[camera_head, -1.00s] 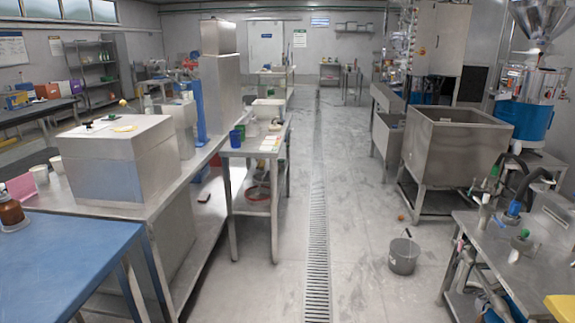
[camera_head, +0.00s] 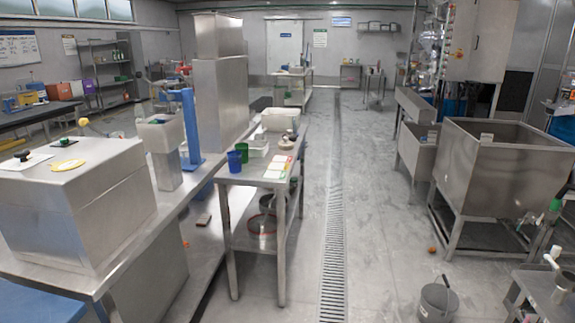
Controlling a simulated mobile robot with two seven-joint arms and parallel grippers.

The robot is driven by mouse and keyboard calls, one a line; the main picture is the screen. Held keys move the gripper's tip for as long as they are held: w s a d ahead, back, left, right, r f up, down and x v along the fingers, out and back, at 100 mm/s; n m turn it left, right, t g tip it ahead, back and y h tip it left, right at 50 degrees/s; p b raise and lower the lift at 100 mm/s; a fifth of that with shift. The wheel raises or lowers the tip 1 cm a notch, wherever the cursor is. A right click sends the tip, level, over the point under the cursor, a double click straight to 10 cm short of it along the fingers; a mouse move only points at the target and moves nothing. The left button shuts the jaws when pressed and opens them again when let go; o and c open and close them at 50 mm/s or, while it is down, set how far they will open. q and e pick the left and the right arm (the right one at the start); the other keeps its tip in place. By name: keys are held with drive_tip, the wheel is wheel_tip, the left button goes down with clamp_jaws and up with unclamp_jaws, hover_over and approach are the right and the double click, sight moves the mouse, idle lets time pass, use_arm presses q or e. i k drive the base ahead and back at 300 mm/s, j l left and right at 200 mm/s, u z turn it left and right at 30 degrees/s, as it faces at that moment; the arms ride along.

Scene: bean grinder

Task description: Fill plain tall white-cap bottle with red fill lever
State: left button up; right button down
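Neither of my grippers shows in the head view. I cannot make out a plain tall white-cap bottle. A small red part (camera_head: 183,70) shows near the top of a blue column (camera_head: 193,128) on the left steel bench; whether it is the red fill lever is too small to tell. A lever with a yellow ball (camera_head: 83,122) stands at the steel box (camera_head: 75,200) at the left.
A steel cart (camera_head: 232,180) holds blue and green cups and a white bin. A grey bucket (camera_head: 437,303) and a steel tank (camera_head: 490,165) stand at the right. The floor along the drain grate (camera_head: 333,240) is clear.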

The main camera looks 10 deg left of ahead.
sight(178, 70)
drive_tip(key=i+l+u, duration=0.1)
drive_tip(key=i+u, duration=0.25)
drive_tip(key=i+l+u, duration=0.35)
drive_tip(key=i, duration=0.15)
drive_tip(key=i+l+u, duration=0.2)
drive_tip(key=i+u, duration=0.15)
drive_tip(key=u, duration=0.15)
drive_tip(key=i+l+u, duration=0.3)
drive_tip(key=u, duration=0.15)
drive_tip(key=i+l+u, duration=0.2)
drive_tip(key=l+u, duration=0.3)
drive_tip(key=i+l+u, duration=0.2)
drive_tip(key=l, duration=0.15)
drive_tip(key=l+u, duration=0.25)
drive_tip(key=l, duration=0.1)
